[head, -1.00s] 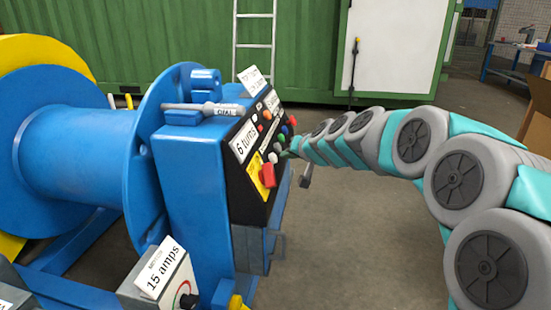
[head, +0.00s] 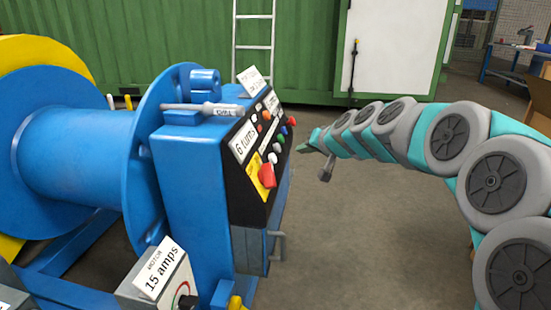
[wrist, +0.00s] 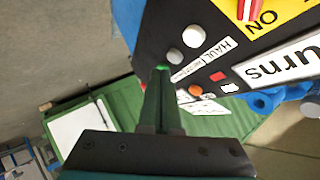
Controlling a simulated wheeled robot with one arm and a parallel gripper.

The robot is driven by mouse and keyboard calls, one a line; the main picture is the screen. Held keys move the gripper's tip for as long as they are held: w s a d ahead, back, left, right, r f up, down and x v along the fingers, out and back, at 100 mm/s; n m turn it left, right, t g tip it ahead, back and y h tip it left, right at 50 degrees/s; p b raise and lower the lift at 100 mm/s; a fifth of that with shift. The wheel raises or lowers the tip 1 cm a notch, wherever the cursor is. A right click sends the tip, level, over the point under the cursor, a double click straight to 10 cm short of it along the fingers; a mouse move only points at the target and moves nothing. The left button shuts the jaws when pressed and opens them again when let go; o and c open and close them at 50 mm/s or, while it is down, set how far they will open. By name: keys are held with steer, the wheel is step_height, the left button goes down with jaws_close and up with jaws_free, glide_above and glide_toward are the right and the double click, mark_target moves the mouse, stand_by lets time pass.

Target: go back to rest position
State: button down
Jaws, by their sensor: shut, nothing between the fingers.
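My gripper (head: 303,147) is at the end of my grey and teal arm, just right of the black control panel (head: 245,187) on the blue machine. A gap of floor shows between its tip and the panel in the head view. In the wrist view my gripper (wrist: 161,72) is a narrow closed shape, and its tip overlaps the panel's lower edge in the picture. The fingers are shut and empty. The panel carries a red switch on yellow (head: 266,175), several coloured buttons and a "6 turns" label (head: 244,142).
A blue drum (head: 80,155) stands at the left. A "15 amps" motor box (head: 150,285) is at the front. A green container (head: 150,50) with a ladder (head: 254,50) stands behind. Open floor (head: 350,240) lies below my arm. A blue table (head: 515,62) is far right.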

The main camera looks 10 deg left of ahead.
steer(key=s+d+f+g+h, duration=0.2)
steer(key=s+d+f, duration=0.3)
steer(key=s, duration=1.2)
steer(key=s+d+f+g+h, duration=0.2)
steer(key=s+d+f+g, duration=0.3)
steer(key=s, duration=1.1)
steer(key=s+d+f+g+h, duration=0.3)
steer(key=s+d+f, duration=0.3)
steer(key=s, duration=1.1)
steer(key=d+g, duration=0.1)
steer(key=d, duration=0.1)
steer(key=shift+s+d, duration=0.3)
steer(key=shift+d, duration=0.1)
steer(key=shift+f, duration=0.1)
